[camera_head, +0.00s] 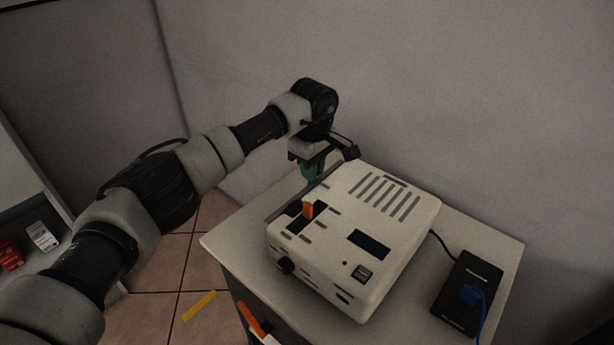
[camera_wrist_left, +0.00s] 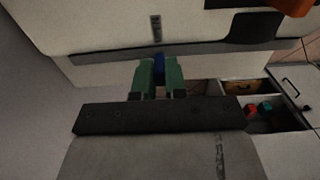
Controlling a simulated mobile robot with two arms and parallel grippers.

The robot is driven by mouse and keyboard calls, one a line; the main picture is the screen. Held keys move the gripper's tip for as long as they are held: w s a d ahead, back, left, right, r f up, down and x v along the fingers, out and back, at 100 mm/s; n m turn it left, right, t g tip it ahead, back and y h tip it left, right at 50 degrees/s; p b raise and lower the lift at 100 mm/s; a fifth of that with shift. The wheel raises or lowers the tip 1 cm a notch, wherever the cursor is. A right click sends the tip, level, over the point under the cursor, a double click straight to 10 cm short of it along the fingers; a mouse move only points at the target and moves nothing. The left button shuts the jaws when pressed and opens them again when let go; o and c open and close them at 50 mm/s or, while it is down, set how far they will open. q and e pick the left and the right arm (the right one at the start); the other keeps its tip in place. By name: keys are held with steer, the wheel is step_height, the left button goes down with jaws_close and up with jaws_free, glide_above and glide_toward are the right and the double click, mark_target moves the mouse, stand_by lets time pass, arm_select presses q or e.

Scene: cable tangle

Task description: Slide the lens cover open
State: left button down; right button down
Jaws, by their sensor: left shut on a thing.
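A beige boxy device (camera_head: 350,235) with slots and an orange lever (camera_head: 308,209) sits on the small table. My left gripper (camera_head: 313,177) points down at the device's far left side. In the left wrist view, its green fingers (camera_wrist_left: 159,72) are shut on a small blue tab (camera_wrist_left: 158,62). The tab is at a grey strip (camera_wrist_left: 110,53) along the device's edge; the fingers hide part of it. I cannot tell for sure which part is the lens cover. My right gripper is out of view.
The wall (camera_head: 450,100) is close behind. A yellow strip (camera_head: 200,305) lies on the tiled floor.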

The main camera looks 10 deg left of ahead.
arm_select(q)
steer(key=shift+w+r, duration=0.1)
steer(key=c, duration=1.5)
jaws_free()
steer(key=shift+c, duration=0.2)
steer(key=o, duration=0.4)
steer(key=shift+w+d, duration=0.1)
steer(key=shift+d, duration=0.05)
step_height(320, 180, up, 11)
steer(key=shift+f+b, duration=0.15)
steer(key=shift+b, duration=0.15)
steer(key=shift+f, duration=0.1)
